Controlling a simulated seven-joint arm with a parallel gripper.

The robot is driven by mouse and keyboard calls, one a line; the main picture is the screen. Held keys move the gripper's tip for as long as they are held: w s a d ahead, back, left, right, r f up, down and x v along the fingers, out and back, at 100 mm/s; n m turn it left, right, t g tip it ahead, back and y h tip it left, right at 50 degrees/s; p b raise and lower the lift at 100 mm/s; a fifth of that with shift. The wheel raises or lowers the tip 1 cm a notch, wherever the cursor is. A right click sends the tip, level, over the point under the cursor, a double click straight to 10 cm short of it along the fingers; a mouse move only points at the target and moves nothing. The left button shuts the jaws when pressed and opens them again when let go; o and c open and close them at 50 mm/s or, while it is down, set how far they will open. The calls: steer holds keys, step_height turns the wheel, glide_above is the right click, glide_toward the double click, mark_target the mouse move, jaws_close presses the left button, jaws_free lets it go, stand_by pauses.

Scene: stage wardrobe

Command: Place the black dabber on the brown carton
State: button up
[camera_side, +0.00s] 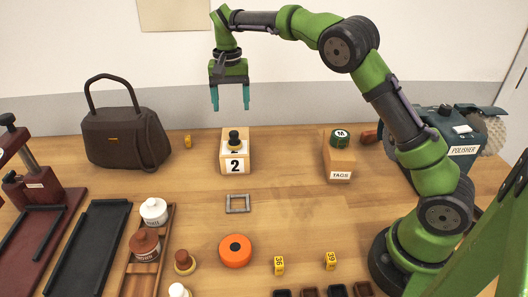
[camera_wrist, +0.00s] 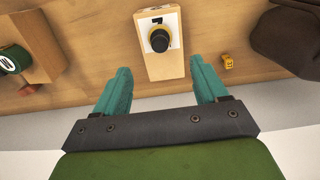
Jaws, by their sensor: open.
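The black dabber (camera_side: 234,136) stands upright on top of a pale wooden block (camera_side: 235,163) marked 2. In the wrist view the dabber (camera_wrist: 161,40) shows a round black knob over a pale, yellowish base. The brown carton (camera_side: 340,162), labelled TAGS, stands to the right of the block, with a round green item (camera_side: 340,137) marked M on its top. The carton also shows at the left of the wrist view (camera_wrist: 38,35). My gripper (camera_side: 230,106) is open and empty, with teal fingers pointing down, above and apart from the dabber.
A dark handbag (camera_side: 125,138) stands left of the block, with a small yellow tag (camera_side: 187,141) between. A polisher (camera_side: 460,145) stands right of the carton. A metal frame (camera_side: 237,204) and orange disc (camera_side: 235,251) lie in front. Table between block and carton is clear.

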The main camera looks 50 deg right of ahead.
steer(key=s+a+r+n+t+y, duration=0.1)
steer(key=s+r+n+t+y, duration=0.15)
steer(key=s+r, duration=0.95)
steer(key=s+a+f+n+t, duration=0.1)
steer(key=s+f+t, duration=0.1)
steer(key=s, duration=0.6)
steer(key=s+a+f+n+t, duration=0.1)
steer(key=s+f, duration=0.3)
steer(key=s, duration=0.5)
steer(key=shift+s+a+f+t, duration=0.25)
steer(key=shift+a+f+t, duration=0.15)
steer(key=shift+t, duration=0.45)
